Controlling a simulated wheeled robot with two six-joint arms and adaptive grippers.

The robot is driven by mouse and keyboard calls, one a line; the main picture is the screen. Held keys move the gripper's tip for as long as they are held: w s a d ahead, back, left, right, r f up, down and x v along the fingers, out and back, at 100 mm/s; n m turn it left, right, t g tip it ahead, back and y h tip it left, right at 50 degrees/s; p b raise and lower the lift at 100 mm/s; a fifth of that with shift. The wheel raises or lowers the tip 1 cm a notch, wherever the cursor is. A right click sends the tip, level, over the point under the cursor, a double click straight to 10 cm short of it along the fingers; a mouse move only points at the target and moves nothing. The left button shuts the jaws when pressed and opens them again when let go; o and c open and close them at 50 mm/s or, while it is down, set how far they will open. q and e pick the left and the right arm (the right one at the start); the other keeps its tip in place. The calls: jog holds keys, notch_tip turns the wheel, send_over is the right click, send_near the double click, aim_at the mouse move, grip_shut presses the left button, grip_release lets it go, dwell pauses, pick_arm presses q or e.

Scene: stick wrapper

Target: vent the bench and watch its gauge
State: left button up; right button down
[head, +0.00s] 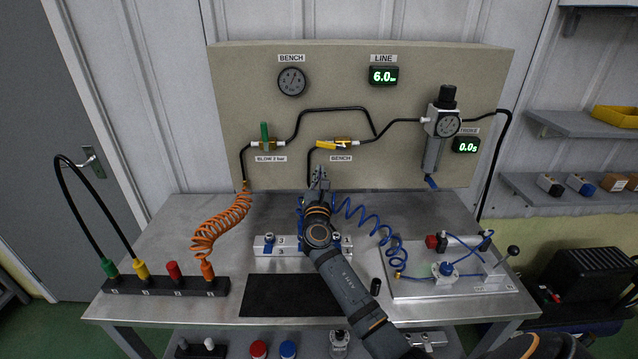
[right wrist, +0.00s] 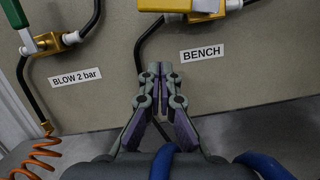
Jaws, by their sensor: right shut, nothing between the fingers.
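The bench valve with a yellow lever (head: 326,145) is on the upright panel, above its BENCH label (head: 341,158). The lever lies roughly along the hose line. Part of this valve shows at the top of the right wrist view (right wrist: 205,6). The round BENCH gauge (head: 292,81) is higher on the panel; its needle is too small to read. My right gripper (head: 319,174) points up at the panel, below the yellow lever. In the right wrist view its fingertips (right wrist: 160,72) are together and empty, left of the BENCH label. My left gripper is not in view.
The BLOW valve with an upright green lever (head: 265,136) is to the left. The LINE display (head: 383,76) reads 6.0 and another display (head: 466,145) reads 0.0 s. Orange (head: 222,222) and blue coiled hoses (head: 385,243) hang beside my arm above the steel table (head: 165,235).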

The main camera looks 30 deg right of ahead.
aim_at(326, 145)
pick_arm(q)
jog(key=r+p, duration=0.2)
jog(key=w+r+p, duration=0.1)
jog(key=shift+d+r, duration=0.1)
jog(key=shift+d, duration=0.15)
pick_arm(e)
jog(key=r, duration=0.1)
jog(key=d+r, duration=0.1)
jog(key=r, duration=0.2)
jog(key=shift+w+d+r, duration=0.2)
jog(key=shift+w+r, duration=0.05)
jog(key=shift+w, duration=0.1)
